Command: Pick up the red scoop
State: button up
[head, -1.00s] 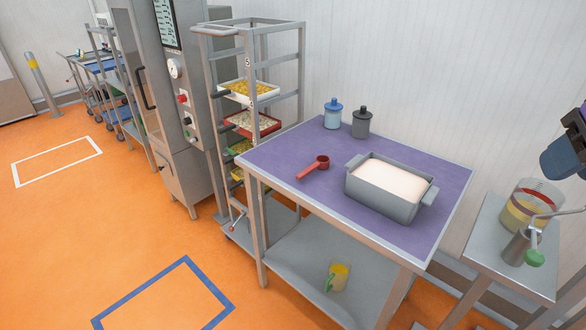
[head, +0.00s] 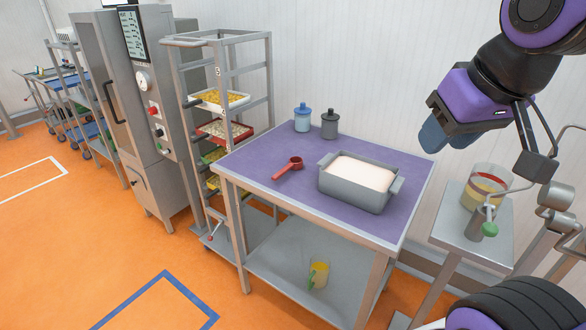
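The red scoop (head: 288,167) lies on the purple top of the table (head: 250,155), left of a grey bin. Its round cup is toward the bin and its handle points to the front left. My gripper (head: 437,138) hangs in the air at the upper right, above and to the right of the table, well apart from the scoop. Its blue fingers are seen side-on and overlap, so the gap between them does not show.
A grey bin (head: 352,196) of pale powder stands right of the scoop. Two lidded jars, blue (head: 302,118) and grey (head: 329,125), stand behind. A tray rack (head: 270,80) is at left. A side table (head: 460,232) with a jug (head: 484,188) stands at right.

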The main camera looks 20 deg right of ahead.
aim_at(287, 170)
jog(key=z, duration=2.3)
jog(key=u, duration=2.3)
jog(key=i+j+z, duration=0.25)
jog(key=i+j, duration=0.15)
jog(key=j, duration=0.2)
jog(key=i+j+z, duration=0.1)
jog(key=j, duration=0.2)
jog(key=i+j+z, duration=0.15)
jog(key=j, duration=0.2)
jog(key=i, duration=0.05)
